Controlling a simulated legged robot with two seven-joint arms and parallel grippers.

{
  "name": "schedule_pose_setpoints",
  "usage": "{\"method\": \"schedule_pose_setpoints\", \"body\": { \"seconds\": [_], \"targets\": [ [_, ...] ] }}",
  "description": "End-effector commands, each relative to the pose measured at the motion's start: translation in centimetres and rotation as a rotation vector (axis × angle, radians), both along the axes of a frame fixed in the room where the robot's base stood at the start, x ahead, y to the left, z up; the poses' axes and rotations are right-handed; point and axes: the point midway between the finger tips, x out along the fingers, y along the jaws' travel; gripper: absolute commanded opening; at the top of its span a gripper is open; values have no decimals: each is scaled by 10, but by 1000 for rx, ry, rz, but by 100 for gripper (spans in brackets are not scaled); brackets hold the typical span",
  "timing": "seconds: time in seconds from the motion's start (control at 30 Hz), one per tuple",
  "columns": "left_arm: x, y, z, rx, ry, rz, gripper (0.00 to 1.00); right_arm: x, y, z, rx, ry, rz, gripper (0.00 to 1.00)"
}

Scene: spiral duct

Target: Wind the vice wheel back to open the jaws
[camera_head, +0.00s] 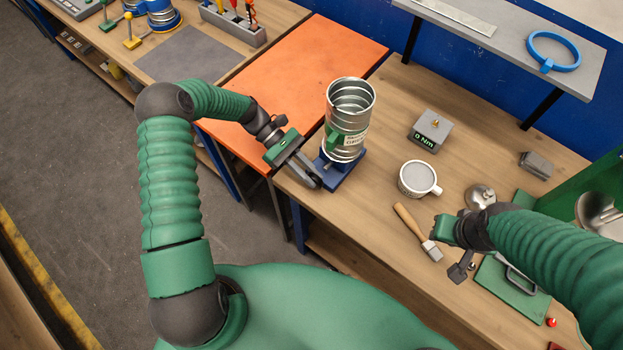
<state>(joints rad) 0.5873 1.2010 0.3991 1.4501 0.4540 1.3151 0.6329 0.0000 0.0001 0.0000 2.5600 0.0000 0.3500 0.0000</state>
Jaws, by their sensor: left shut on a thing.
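The blue vice (345,178) stands at the bench's left edge. A silver ribbed spiral duct (350,100) with a label and a green patch stands upright at it. My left gripper (309,176) reaches in from the left, low beside the vice, and is shut on the vice wheel. The wheel is mostly hidden by the fingers, and the jaws' gap is hidden by the duct. My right gripper (452,250) is over the bench to the right, apart from the vice; its finger gap does not show clearly.
A mallet (415,228), white mug (418,180), grey "0 Nm" box (430,130) and silver domed part (480,197) lie right of the vice. A green tray (512,290) is near the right arm. A shelf (490,42) holds a blue ring clamp (553,52). The orange bench top (300,75) is clear.

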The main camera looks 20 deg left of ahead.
Motion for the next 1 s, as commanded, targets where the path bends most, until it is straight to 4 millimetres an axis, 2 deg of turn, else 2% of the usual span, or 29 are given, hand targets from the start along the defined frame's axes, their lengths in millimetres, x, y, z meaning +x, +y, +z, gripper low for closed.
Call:
{"method": "schedule_pose_setpoints", "body": {
  "seconds": [0.03,0.4,0.7,1.0],
  "targets": [
    [3,1,-9,-44,9,6,0,0,0,-15,0,0,0,30],
    [4,4,-11,-311,107,5,0,0,0,-62,0,0,0,30],
    [3,5,-9,-418,148,3,0,0,0,-79,0,0,0,30],
    [4,5,-7,-441,157,4,0,0,0,-81,0,0,0,30]
  ]
}}
